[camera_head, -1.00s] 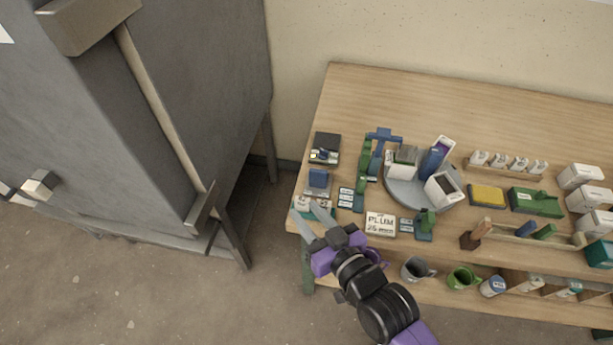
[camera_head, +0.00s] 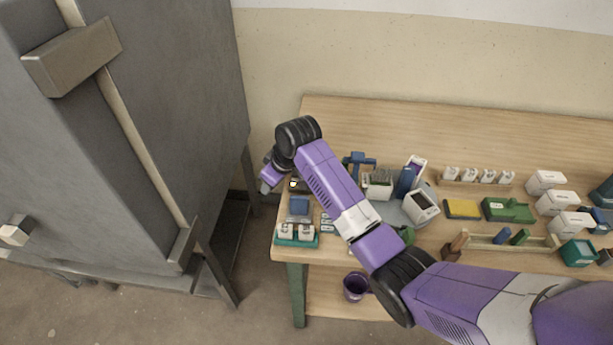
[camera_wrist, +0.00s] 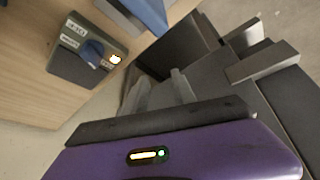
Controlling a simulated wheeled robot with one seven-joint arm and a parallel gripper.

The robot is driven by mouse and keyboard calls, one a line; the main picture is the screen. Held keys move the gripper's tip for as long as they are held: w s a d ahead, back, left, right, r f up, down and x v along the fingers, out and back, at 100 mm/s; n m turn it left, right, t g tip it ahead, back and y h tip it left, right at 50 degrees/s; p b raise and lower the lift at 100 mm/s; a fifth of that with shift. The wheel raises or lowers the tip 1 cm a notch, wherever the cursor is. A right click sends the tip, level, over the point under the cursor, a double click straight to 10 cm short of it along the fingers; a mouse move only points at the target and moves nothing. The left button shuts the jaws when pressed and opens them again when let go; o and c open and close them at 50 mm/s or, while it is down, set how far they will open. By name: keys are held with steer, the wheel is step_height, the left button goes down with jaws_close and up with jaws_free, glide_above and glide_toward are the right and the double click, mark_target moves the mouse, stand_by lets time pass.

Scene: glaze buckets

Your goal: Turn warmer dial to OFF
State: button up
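The warmer (camera_wrist: 72,68) is a dark box near the table's edge, at the upper left of the wrist view. Its blue dial (camera_wrist: 92,50) stands on the top face, with white labels to its left and an orange lit spot to its right. The label text and the dial's setting are too small to read. In the head view the warmer (camera_head: 297,187) is mostly hidden behind my arm, with a small orange glow showing. My gripper (camera_wrist: 161,91) has its two grey fingers apart, with nothing between them. It is beside the warmer, off the table's left edge, apart from the dial.
A blue block (camera_head: 299,204) on a small base sits just in front of the warmer, and a teal tray (camera_head: 284,239) is at the table's front left corner. A grey cabinet (camera_head: 190,100) stands to the left, with a narrow floor gap between it and the table.

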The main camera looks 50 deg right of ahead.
steer(key=s+d+r+g, duration=0.1)
steer(key=d+r, duration=0.1)
steer(key=d, duration=0.1)
steer(key=s+d+r+g, duration=0.3)
steer(key=d+r, duration=0.2)
steer(key=shift+s+d+n+g, duration=0.3)
steer(key=shift+s+n+g, duration=0.05)
steer(key=shift+n+g, duration=0.05)
steer(key=shift+s+d, duration=0.1)
step_height(320, 180, down, 8)
steer(key=shift+r, duration=0.25)
steer(key=shift+c, duration=0.2)
jaws_close()
